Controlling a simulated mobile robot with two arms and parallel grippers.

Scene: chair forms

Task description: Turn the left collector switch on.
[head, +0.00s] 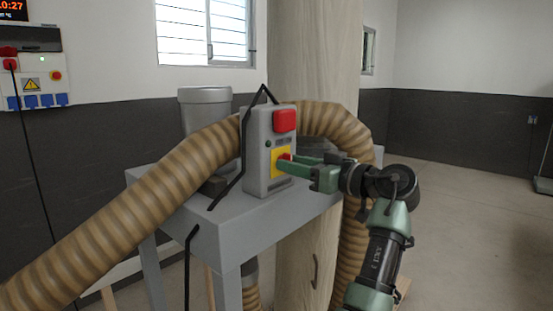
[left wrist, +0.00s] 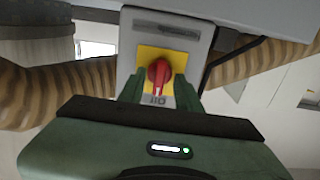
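The collector switch is a red rotary knob (left wrist: 159,74) on a yellow plate (left wrist: 172,56), set in a grey box (head: 258,125). In the left wrist view its grip stands nearly upright, with a light mark on its lower part and partly hidden lettering below. In the head view the knob is mostly hidden by the green fingers of my left gripper (head: 284,162). In the left wrist view my left gripper (left wrist: 159,92) is open, one finger on each side of the knob. I cannot tell whether either finger touches it. My right gripper is not in view.
A larger red button cover (head: 285,120) sits above the switch. The box stands on a grey metal table (head: 225,222). A ribbed brown hose (head: 130,212) loops behind it. A wall panel (head: 36,80) hangs at left; floor at right (head: 470,210) is clear.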

